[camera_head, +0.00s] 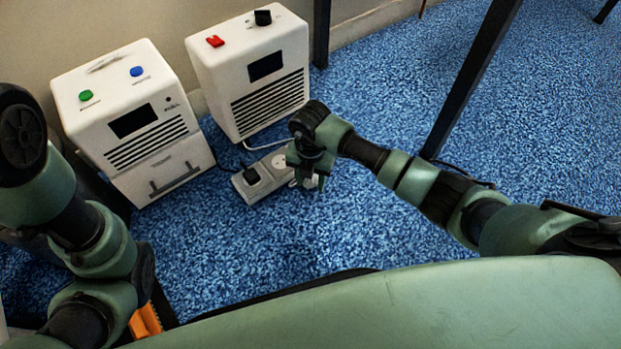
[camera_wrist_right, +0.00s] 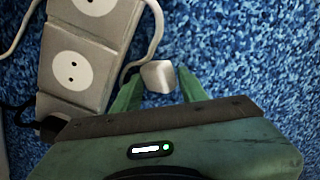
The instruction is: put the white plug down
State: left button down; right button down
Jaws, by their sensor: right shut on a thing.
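The white plug (camera_wrist_right: 158,76) sits between the two green fingers of my right gripper (camera_wrist_right: 158,90) in the right wrist view, and the gripper is shut on it. The plug is beside the grey power strip (camera_wrist_right: 84,55), over the blue carpet and apart from the round sockets. In the head view my right gripper (camera_head: 308,179) is low over the right end of the power strip (camera_head: 247,190) and hides part of it. I cannot tell whether the plug touches the floor. My left arm shows at the left, but its gripper is not in view.
A black plug (camera_head: 251,175) is in the strip's left end. Two white machines (camera_head: 130,120) and (camera_head: 250,70) stand behind by the wall. A white cord (camera_wrist_right: 158,25) runs beside the strip. Dark table legs (camera_head: 470,80) stand at the right. Blue carpet in front is clear.

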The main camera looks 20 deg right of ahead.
aim_at(310, 181)
jog(key=shift+f, duration=0.3)
jog(key=c, duration=0.8)
grip_release()
jog(key=shift+o, duration=0.2)
notch_tip(310, 181, up, 13)
jog(key=p, duration=0.8)
jog(key=shift+a+r, duration=0.1)
jog(key=shift+r, duration=0.05)
